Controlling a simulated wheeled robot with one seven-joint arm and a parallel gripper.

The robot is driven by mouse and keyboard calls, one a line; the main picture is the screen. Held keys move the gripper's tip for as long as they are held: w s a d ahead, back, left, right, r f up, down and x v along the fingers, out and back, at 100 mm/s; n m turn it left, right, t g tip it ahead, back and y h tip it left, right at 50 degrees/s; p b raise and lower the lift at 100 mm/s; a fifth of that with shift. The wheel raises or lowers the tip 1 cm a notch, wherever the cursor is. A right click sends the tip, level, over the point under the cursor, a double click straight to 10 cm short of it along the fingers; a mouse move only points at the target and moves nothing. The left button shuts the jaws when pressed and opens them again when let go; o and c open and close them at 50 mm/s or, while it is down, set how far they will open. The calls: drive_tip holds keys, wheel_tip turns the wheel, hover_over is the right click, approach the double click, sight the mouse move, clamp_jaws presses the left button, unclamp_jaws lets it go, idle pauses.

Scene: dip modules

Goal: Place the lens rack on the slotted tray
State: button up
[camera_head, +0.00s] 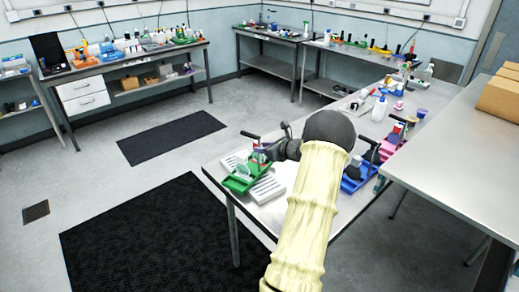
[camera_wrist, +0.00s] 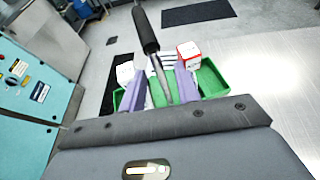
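My gripper (camera_head: 272,152) is above the green tray at the near left of the table. A black-handled tool (camera_wrist: 146,32) with a thin metal shaft crosses the view between the fingers. A white slotted tray (camera_head: 267,189) lies beside the green tray (camera_head: 237,186); another white slotted piece (camera_head: 234,160) lies behind it. A pale green piece (camera_head: 243,171) in the green tray may be the lens rack; I cannot tell. My arm and gripper hide part of this area.
A red-and-white box (camera_wrist: 188,51) stands by the right finger. Clear tabletop shows right of the green tray in the wrist view.

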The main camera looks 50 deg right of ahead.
drive_tip(key=b+v, duration=0.1)
drive_tip(key=v, duration=0.8)
drive_tip(key=shift+s+r+b, duration=0.15)
drive_tip(key=shift+s+b, duration=0.15)
drive_tip(key=shift+b, duration=0.05)
drive_tip(key=w+a+f+n+g+y, duration=0.2)
drive_tip(key=a+n+g, duration=0.2)
drive_tip(key=a+n, duration=0.7)
drive_tip(key=w+a+f+n+g+y, duration=0.2)
drive_tip(key=a+n+g, duration=0.2)
drive_tip(key=a, duration=1.4)
drive_tip(key=s+a+n+g+h, duration=0.1)
drive_tip(key=s+a+n+h, duration=0.1)
drive_tip(key=s+a+n, duration=0.3)
drive_tip(key=s+a+n+g+h, duration=0.1)
drive_tip(key=s+a+n, duration=0.5)
drive_tip(key=a+n, duration=0.8)
drive_tip(key=shift+s+n+g+h, duration=0.2)
drive_tip(key=shift+n+g+h, duration=0.25)
drive_tip(key=shift+n, duration=0.65)
drive_tip(key=shift+a+f, duration=0.15)
drive_tip(key=shift+a, duration=0.05)
